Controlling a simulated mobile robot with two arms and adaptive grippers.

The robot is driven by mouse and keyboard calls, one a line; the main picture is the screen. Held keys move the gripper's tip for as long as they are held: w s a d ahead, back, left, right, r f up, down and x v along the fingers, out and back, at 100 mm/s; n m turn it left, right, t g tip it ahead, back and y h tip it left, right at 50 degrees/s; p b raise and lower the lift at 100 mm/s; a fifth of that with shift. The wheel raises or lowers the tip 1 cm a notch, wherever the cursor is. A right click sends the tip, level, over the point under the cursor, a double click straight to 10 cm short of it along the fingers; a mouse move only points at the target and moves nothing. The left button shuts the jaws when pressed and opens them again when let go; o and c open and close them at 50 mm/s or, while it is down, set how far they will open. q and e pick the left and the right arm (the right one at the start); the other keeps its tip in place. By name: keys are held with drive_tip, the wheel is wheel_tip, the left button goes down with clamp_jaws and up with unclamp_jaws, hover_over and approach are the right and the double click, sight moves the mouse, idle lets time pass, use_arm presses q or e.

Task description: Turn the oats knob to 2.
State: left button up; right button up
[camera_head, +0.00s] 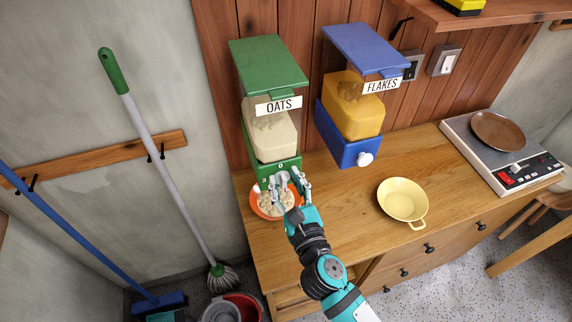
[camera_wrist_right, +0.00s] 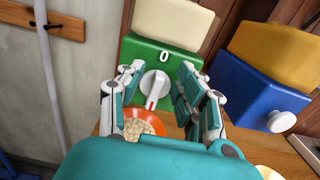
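Other digits are hidden. My right gripper (camera_head: 280,180) is in front of the knob. Its fingers (camera_wrist_right: 158,88) stand open on both sides, with gaps to the knob. An orange bowl (camera_head: 255,203) holding oats sits below. My left gripper is not in view.
The blue flakes dispenser (camera_head: 340,140) with its white knob (camera_head: 365,159) is close on the right. A yellow pan (camera_head: 403,200) and a scale (camera_head: 484,160) with a brown plate stand on the wooden counter (camera_head: 340,215). A mop and broom lean at left.

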sight(280, 149)
wheel_tip(280, 149, up, 7)
drive_tip(key=shift+r, duration=0.1)
idle(0.7)
